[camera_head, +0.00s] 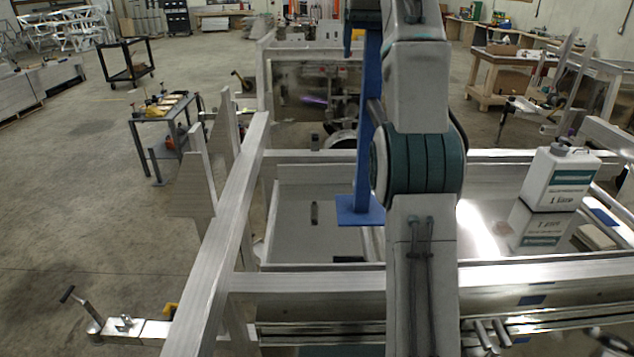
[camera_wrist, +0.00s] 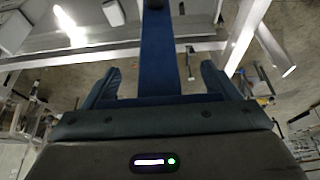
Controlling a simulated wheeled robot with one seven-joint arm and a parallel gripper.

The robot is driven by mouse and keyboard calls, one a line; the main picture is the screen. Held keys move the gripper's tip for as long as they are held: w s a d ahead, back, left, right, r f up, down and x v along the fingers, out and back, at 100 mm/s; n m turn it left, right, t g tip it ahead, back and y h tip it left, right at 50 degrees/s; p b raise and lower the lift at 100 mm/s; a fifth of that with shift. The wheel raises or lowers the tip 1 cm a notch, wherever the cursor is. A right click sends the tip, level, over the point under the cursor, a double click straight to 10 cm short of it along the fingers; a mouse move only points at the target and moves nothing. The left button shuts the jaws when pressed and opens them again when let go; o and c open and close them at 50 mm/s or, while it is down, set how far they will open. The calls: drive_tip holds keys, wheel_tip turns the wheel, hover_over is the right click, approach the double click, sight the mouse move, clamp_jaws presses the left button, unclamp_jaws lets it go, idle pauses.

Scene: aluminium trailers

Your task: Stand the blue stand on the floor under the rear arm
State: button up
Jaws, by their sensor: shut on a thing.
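The blue stand (camera_head: 366,130) is a tall, narrow post with a flat square foot plate (camera_head: 360,211). It hangs upright in the head view, in front of the trailer bed, with its upper end near the top edge. In the wrist view the blue post (camera_wrist: 158,45) runs between the fingers of my gripper (camera_wrist: 160,78), which is shut on it. Which trailer beam is the rear arm I cannot tell; a long sloping aluminium beam (camera_head: 222,245) is left of the stand.
Aluminium trailer rails (camera_head: 310,282) cross below the stand. A small tool table (camera_head: 160,112) and a dark cart (camera_head: 125,65) are at left. The concrete floor (camera_head: 75,190) left of the trailer is mostly clear.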

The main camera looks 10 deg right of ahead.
drive_tip(key=shift+r, duration=0.25)
drive_tip(key=shift+w+a+f, duration=0.2)
drive_tip(key=shift+w+a, duration=0.1)
drive_tip(key=shift+a, duration=0.25)
drive_tip(key=w+a+f, duration=0.6)
drive_tip(key=a, duration=0.2)
drive_tip(key=shift+w+a+f, duration=0.25)
drive_tip(key=shift+w+f, duration=0.05)
drive_tip(key=shift+d+f, duration=0.1)
drive_tip(key=shift+f, duration=0.05)
drive_tip(key=shift+f, duration=1.8)
